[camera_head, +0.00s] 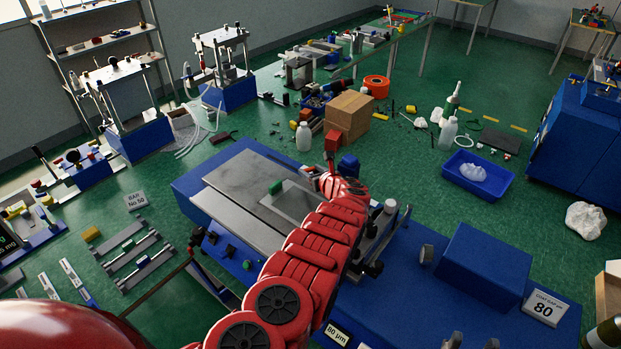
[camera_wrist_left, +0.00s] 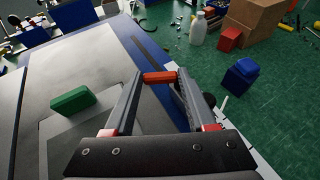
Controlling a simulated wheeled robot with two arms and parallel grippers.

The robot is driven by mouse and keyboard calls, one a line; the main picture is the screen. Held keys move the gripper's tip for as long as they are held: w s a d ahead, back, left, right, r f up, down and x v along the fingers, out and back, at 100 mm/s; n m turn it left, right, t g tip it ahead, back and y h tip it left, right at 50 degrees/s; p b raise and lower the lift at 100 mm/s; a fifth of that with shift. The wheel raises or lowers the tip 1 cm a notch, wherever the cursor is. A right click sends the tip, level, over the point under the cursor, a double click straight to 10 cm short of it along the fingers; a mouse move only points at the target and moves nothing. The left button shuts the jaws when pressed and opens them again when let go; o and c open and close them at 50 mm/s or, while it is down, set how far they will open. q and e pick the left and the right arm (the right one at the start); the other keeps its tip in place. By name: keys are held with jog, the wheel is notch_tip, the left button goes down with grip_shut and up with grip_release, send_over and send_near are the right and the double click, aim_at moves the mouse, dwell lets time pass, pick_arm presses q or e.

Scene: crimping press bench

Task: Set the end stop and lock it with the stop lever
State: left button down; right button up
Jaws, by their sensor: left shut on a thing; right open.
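My left gripper (camera_head: 313,171) is at the far right part of the grey-topped blue bench unit, at the end of my red arm. In the left wrist view, its two grey fingers (camera_wrist_left: 158,78) are shut on a small red bar (camera_wrist_left: 159,77), which spans between the fingertips. I cannot tell whether this bar is the stop lever's handle. A green block (camera_head: 276,187) lies left of the gripper on a pale plate, and also shows in the left wrist view (camera_wrist_left: 74,101). I cannot make out the end stop; my arm hides part of the unit.
A blue block (camera_head: 348,164) and a red block (camera_head: 331,141) stand close beyond the gripper. A cardboard box (camera_head: 349,112) and white bottle (camera_head: 303,137) stand behind.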

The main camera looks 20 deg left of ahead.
dwell(0.4)
pick_arm(q)
jog(key=shift+c, duration=1.1)
grip_release()
jog(key=shift+d, duration=0.15)
